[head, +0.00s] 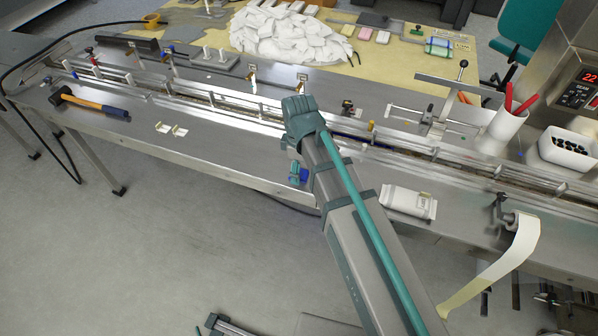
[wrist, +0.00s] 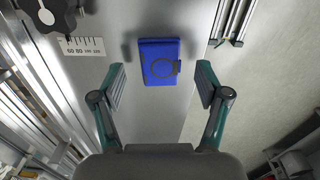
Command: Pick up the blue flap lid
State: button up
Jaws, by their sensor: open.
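The blue flap lid (wrist: 158,50) lies on the bare metal surface in the wrist view. It is a flat rectangle with a raised round ring and a small dark tab. My gripper (wrist: 160,80) is open and empty, with one teal finger to either side of the lid's near end. The fingers appear apart from the lid; the height gap is hard to judge. In the head view, a small patch of the blue lid (head: 304,174) shows beside my arm near the table's front edge, and my arm hides much of that spot.
A metal conveyor channel (head: 240,108) runs along the table behind the lid. A white packet (head: 408,203) lies to the right. A hammer (head: 90,104) lies far left. In the wrist view, a ruler scale (wrist: 82,46) and metal rails (wrist: 233,20) flank the lid.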

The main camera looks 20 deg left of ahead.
jog(key=shift+f, duration=0.5)
jog(key=shift+c, duration=0.3)
jog(key=c, duration=0.7)
jog(key=shift+r, duration=0.1)
jog(key=shift+c, duration=0.2)
